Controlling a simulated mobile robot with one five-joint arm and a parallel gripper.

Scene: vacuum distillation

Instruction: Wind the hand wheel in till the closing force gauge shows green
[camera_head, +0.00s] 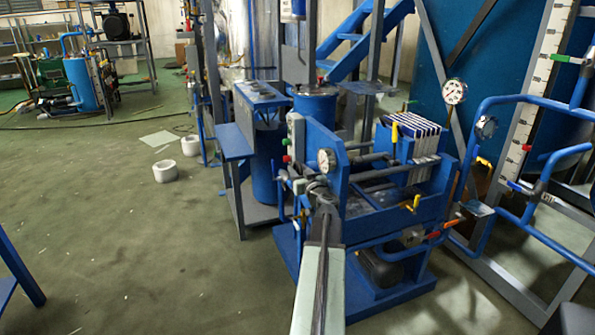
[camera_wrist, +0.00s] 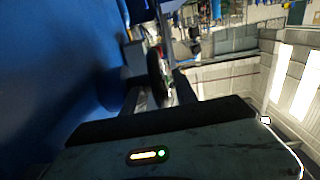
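The blue press (camera_head: 335,185) stands in the middle of the head view, with a pack of white plates at its right end. The closing force gauge seems to be the small white dial (camera_head: 327,160) on its near left end; its needle and colours are too small to read. The hand wheel is mostly hidden by my arm in the head view; its dark rim seems to show edge-on in the wrist view (camera_wrist: 156,75). My gripper (camera_wrist: 162,92) appears open, with its fingers on either side of this rim. I cannot tell whether they touch it.
Two more dials, one white (camera_head: 454,91) and one greyish (camera_head: 486,127), sit to the right. Blue pipes (camera_head: 540,100) with coloured valve handles stand at the right. White rolls (camera_head: 165,171) lie on the green floor, which is largely clear at the left.

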